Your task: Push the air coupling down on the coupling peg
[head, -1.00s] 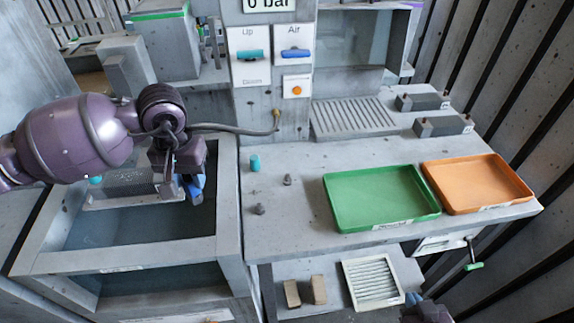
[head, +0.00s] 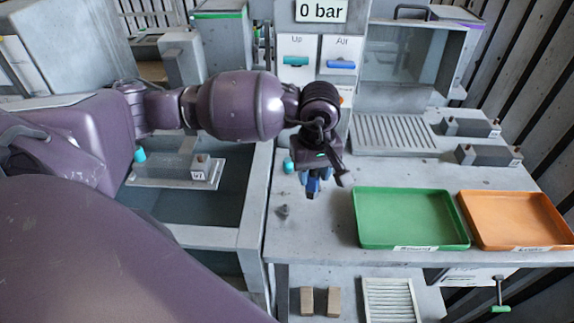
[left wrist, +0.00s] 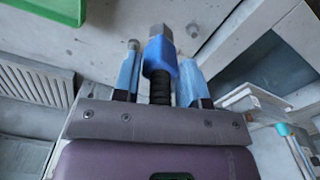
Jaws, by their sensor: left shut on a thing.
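My left gripper (head: 316,186) is over the grey bench, left of the green tray, pointing down. It is shut on the blue air coupling (left wrist: 160,54), which sits between its two light-blue fingers in the left wrist view. The coupling has a grey end, and a black ribbed piece runs back from it. A small grey peg (head: 282,211) stands on the bench to the lower left of the gripper. A grey tip (left wrist: 132,44) shows by one finger in the left wrist view; I cannot tell whether it touches. My right gripper is out of view.
The green tray (head: 411,244) and orange tray (head: 515,244) lie to the right. A teal knob (head: 288,167) stands behind the gripper's left side. The water tank (head: 222,238) is to the left. The wall panel has Up and Air levers and a 0 bar display (head: 321,11).

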